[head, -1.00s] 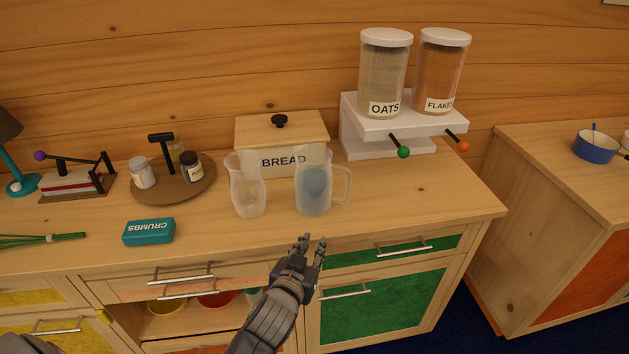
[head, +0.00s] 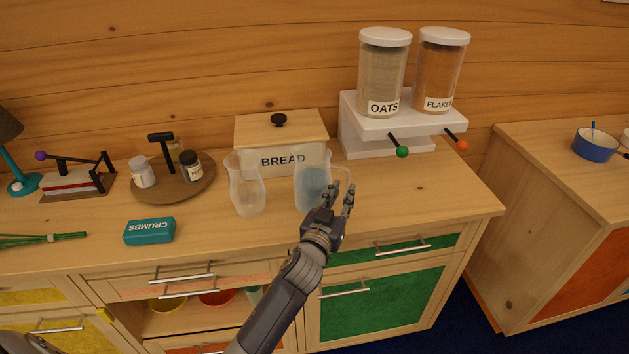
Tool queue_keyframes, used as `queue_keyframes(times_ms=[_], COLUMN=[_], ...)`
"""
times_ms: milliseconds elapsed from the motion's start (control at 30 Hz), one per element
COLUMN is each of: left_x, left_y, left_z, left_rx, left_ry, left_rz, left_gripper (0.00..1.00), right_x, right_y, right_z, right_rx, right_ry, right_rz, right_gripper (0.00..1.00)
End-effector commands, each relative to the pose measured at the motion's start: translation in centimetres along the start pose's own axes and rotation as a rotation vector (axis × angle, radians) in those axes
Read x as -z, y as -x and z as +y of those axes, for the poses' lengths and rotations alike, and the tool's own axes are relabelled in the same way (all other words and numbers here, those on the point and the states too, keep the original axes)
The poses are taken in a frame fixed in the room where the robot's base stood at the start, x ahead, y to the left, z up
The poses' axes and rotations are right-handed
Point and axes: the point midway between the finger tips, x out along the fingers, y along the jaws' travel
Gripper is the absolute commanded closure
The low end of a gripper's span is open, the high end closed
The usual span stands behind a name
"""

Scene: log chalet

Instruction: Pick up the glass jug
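A clear jug (head: 312,178) with a side handle stands upright on the wooden counter, and something blue shows in or through it. A clear handleless carafe (head: 246,185) stands just left of it. My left gripper (head: 341,190) is at the jug's right front, overlapping its lower right side and part of its handle. Its fingers point up and away, apart, with nothing seen held between them. I cannot tell whether it touches the handle. My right gripper is not in view.
A bread box (head: 272,132) stands close behind both vessels. A white dispenser stand (head: 352,143) with oats and flakes containers is behind to the right. The counter right of the jug is clear.

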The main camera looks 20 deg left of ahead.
Motion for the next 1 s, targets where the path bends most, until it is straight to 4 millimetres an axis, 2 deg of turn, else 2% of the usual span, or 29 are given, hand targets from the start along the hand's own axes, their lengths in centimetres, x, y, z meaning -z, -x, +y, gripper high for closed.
queue_keyframes(times_ms=[167,300,633,733,967,1000], left_x=[0.8,0.5,0.5,0.5,0.4,1.1], left_y=[-2.6,-3.9,-4.4,-4.4,-4.4,-4.5], left_z=[0.1,0.1,0.1,0.1,0.1,0.1], left_rx=[0.000,0.000,0.000,0.000,0.000,-0.002], left_ry=[-0.001,-0.001,0.000,0.000,0.000,-0.007], left_rz=[0.001,0.001,0.000,0.000,0.000,0.014], left_gripper=[0.77,0.77,0.77,1.00,1.00,1.00], right_x=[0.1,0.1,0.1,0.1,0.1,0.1], right_y=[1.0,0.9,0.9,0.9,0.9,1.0], right_z=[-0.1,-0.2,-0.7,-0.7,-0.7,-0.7], right_rx=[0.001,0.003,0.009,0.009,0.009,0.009], right_ry=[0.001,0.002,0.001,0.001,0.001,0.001], right_rz=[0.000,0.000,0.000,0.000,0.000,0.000], right_gripper=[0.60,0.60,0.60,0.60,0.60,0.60])
